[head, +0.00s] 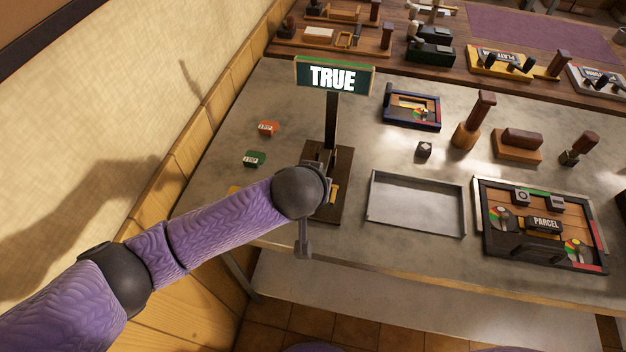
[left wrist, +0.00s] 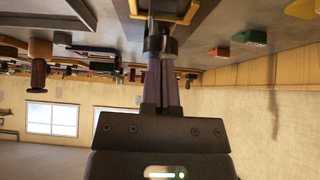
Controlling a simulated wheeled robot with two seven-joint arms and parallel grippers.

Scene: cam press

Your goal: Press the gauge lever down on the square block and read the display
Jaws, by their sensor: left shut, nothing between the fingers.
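The gauge (head: 331,120) is a dark post on a brown base, left of centre in the head view. Its green-framed display (head: 334,77) reads "TRUE". My left arm reaches over the base, and its round wrist hides much of the lever area. A brassy piece shows on the base beside the wrist; the square block under the lever cannot be made out. In the left wrist view my left gripper (left wrist: 161,62) is shut and empty, its fingertips close to a dark round part of the gauge. I cannot tell whether they touch. My right gripper is not in view.
Orange (head: 268,128) and green (head: 254,158) tags lie left of the gauge, near the wall. An empty grey tray (head: 372,203) and a "PARCEL" board (head: 486,232) lie to the right. Stamps stand farther right.

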